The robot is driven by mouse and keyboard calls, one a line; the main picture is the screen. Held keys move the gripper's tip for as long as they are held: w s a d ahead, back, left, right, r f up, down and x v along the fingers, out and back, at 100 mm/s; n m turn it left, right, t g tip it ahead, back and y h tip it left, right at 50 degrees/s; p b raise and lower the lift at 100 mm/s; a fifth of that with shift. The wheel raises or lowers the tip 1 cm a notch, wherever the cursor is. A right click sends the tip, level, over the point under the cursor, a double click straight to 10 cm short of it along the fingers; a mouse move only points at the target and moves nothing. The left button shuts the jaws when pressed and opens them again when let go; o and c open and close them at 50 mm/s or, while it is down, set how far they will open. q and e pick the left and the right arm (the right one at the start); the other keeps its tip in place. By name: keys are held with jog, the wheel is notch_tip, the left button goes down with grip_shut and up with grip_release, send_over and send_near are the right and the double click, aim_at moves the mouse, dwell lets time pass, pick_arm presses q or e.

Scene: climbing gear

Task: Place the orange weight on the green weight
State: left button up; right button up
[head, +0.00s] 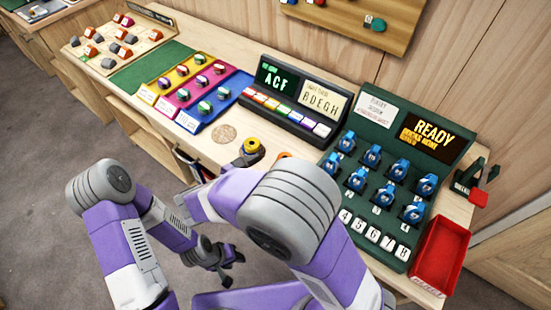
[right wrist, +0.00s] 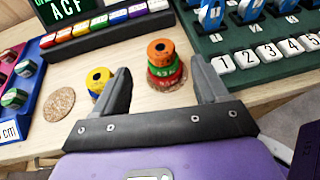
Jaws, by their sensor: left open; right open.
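The orange weight (right wrist: 160,50) sits on top of the green weight (right wrist: 166,72) in the right wrist view, over a red weight (right wrist: 168,83), all on a round cork disc. It looks level. In the head view only a sliver of the orange weight (head: 284,155) shows behind my right arm; the green weight is hidden there. My right gripper (right wrist: 160,66) is open and empty, its fingers appearing either side of the stack, apart from it and nearer the camera. My left gripper (head: 226,262) is open and empty, low over the floor in front of the counter.
A yellow weight (right wrist: 98,80) stands left of the stack, with an empty cork disc (right wrist: 60,104) further left. A green panel (head: 353,208) with blue pieces is to the right, beside a red tray (head: 441,255). A display box (head: 292,104) stands behind.

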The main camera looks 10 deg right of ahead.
jog(key=v, duration=0.4)
jog(key=shift+s+a+r+p, duration=0.1)
jog(key=shift+s+a+p, duration=0.05)
jog(key=shift+p, duration=0.2)
